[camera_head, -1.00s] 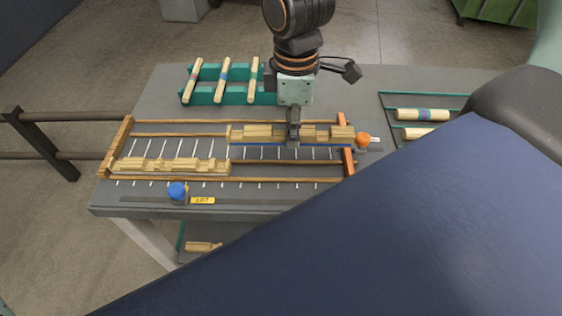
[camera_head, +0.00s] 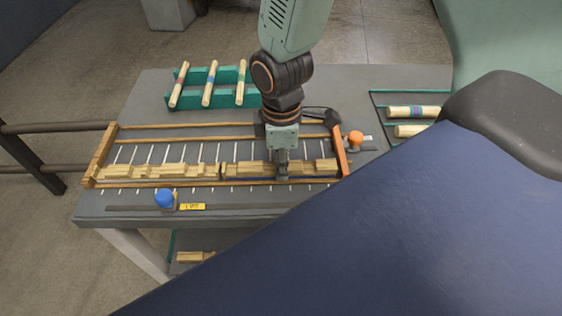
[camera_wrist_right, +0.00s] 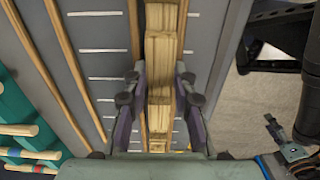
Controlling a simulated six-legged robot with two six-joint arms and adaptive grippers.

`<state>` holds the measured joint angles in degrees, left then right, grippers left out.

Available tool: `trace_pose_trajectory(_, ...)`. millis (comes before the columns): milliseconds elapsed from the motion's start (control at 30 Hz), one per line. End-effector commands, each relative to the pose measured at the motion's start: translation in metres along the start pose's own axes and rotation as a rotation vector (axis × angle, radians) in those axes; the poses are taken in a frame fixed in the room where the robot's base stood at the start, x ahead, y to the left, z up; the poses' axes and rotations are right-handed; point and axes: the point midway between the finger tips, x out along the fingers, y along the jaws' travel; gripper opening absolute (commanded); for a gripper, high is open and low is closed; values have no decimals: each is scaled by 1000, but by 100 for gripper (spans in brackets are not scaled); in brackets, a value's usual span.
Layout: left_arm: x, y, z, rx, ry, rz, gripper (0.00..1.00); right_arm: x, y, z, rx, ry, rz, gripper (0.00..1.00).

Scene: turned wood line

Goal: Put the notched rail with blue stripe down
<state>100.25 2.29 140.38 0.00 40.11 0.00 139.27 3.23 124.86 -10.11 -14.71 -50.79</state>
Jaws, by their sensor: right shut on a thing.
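The notched rail with blue stripe (camera_head: 243,170) is pale wood with a blue line along its near side. It lies lengthwise at the front right of the wooden-edged frame (camera_head: 187,140). My right gripper (camera_head: 282,174) is shut on it, right of its middle. In the right wrist view the rail (camera_wrist_right: 160,80) runs between the fingers of my gripper (camera_wrist_right: 160,88). A second notched rail (camera_head: 145,171) lies in line to the left, its end close to the held one. I cannot tell whether the held rail touches the bed. My left gripper is not in view.
A green rack (camera_head: 190,100) with several striped dowels stands behind the frame. An orange end bar (camera_head: 339,158) and orange knob (camera_head: 355,138) are at the right. A blue knob (camera_head: 165,198) sits in front. More dowels (camera_head: 412,112) lie at the far right.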

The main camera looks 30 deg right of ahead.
Motion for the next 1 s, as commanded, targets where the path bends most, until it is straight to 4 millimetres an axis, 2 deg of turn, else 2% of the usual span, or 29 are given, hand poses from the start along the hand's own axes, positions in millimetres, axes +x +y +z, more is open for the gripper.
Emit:
trace_pose_trajectory(267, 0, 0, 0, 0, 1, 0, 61, 0, 2, -1, 0, 1, 2, 0)
trace_pose_trajectory(300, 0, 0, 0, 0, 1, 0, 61, 1, 2, -1, 0, 1, 2, 27)
trace_pose_trajectory(567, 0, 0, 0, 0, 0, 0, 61, 1, 2, -1, 0, 1, 2, 48)
trace_pose_trajectory(867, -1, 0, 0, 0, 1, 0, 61, -1, 2, -1, 0, 2, 2, 48)
trace_pose_trajectory(1000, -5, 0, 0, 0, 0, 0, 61, -14, 2, -1, 1, 3, 5, 48)
